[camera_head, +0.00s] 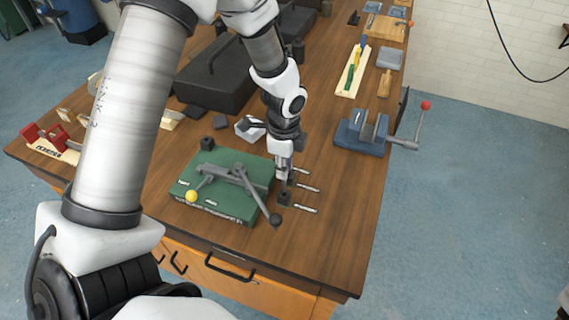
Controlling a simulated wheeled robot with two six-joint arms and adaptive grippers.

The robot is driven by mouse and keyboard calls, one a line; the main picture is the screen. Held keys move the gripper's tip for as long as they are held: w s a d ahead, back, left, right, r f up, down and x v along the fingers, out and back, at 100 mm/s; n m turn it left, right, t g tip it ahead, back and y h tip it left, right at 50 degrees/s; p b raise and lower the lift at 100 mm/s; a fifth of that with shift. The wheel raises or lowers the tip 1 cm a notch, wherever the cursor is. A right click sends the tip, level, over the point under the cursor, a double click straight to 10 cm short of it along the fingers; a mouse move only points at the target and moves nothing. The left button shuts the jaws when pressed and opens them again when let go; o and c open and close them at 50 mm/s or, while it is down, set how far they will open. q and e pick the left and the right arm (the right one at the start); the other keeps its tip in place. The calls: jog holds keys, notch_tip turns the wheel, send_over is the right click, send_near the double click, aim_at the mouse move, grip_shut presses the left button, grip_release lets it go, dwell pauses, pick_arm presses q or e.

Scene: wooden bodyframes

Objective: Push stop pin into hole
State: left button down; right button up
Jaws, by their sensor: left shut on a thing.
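A green fixture base (215,208) lies on the wooden workbench. It carries a grey lever mechanism (238,176) with a yellow ball knob (191,196) and a black ball knob (275,219). My left gripper (284,172) points down at the fixture's right edge and is shut on a small slim part, which I take to be the stop pin. The pin is mostly hidden and too small to make out. A small dark block (285,199) stands just below the gripper. The hole cannot be made out. My right gripper is not in view.
A blue vise (360,132) with a red-knobbed handle stands at the bench's right edge. A black case (215,75) lies behind. The bench's front right is clear.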

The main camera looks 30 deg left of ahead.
aim_at(284, 185)
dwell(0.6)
pick_arm(q)
jog(key=shift+p, duration=0.3)
jog(key=shift+f+b, duration=1.15)
jog(key=shift+f, duration=0.85)
jog(key=c, duration=0.9)
grip_release()
notch_tip(284, 185, up, 12)
jog(key=shift+s, duration=0.1)
